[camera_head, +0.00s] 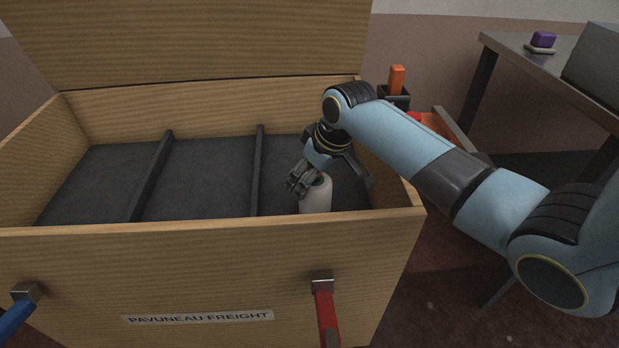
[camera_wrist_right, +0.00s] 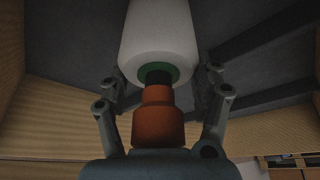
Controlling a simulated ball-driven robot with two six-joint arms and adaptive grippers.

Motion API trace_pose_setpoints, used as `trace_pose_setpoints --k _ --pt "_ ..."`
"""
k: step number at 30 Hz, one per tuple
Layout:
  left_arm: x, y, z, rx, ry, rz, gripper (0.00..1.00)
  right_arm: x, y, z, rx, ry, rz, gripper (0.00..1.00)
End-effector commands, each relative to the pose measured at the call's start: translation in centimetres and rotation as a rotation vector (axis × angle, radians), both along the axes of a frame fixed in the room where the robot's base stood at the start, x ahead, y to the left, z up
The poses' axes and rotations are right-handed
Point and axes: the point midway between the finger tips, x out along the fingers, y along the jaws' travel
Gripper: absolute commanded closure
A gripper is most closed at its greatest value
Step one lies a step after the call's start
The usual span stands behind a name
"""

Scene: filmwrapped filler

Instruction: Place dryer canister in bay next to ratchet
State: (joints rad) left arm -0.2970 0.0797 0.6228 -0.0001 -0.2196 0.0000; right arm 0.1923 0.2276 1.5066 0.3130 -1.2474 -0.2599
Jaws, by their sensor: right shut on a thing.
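The white dryer canister (camera_head: 316,198) stands roughly upright in the right-hand bay of the wooden crate, its base hidden by the front wall. My right gripper (camera_head: 300,182) is at its green-ringed top. In the wrist view the right gripper (camera_wrist_right: 162,100) has its fingers on either side of the canister (camera_wrist_right: 160,35), whose green ring and dark neck line up with an orange part near my palm. The gripper is shut on it at this neck end. I cannot make out a ratchet in either view. My left gripper is out of view.
The wooden crate (camera_head: 200,240) has a raised lid (camera_head: 200,40) and two dark dividers (camera_head: 150,178). Its middle and left bays look empty. Red (camera_head: 326,312) and blue (camera_head: 14,318) handles are on the front. An orange-handled item (camera_head: 397,78) and a table (camera_head: 545,65) are at right.

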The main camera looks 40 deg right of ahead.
Motion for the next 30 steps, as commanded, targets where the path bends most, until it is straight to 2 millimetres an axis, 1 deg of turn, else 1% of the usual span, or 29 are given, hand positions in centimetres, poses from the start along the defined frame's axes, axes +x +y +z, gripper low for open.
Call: trace_pose_setpoints --k 5,6,11,19,22,26,30 --pt "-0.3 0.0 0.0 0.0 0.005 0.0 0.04 0.1 0.0 0.0 0.0 -0.002 0.0 0.92" --pt "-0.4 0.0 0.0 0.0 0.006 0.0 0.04 0.0 0.0 -0.1 0.0 0.0 0.0 0.32" --pt "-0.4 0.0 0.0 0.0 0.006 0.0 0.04 0.0 0.0 -0.1 0.0 0.0 0.0 0.11" --pt "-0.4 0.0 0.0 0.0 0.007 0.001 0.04 0.0 0.0 0.0 0.0 0.0 0.0 0.11" --pt "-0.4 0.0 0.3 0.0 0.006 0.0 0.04 -0.2 0.0 0.6 0.0 0.0 0.0 0.11" --pt "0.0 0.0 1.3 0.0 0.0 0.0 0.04 -0.9 -0.2 2.7 0.0 -0.003 0.0 0.11" --pt "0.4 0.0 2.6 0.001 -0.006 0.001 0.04 -2.1 -0.5 5.8 -0.001 -0.003 0.0 0.11"
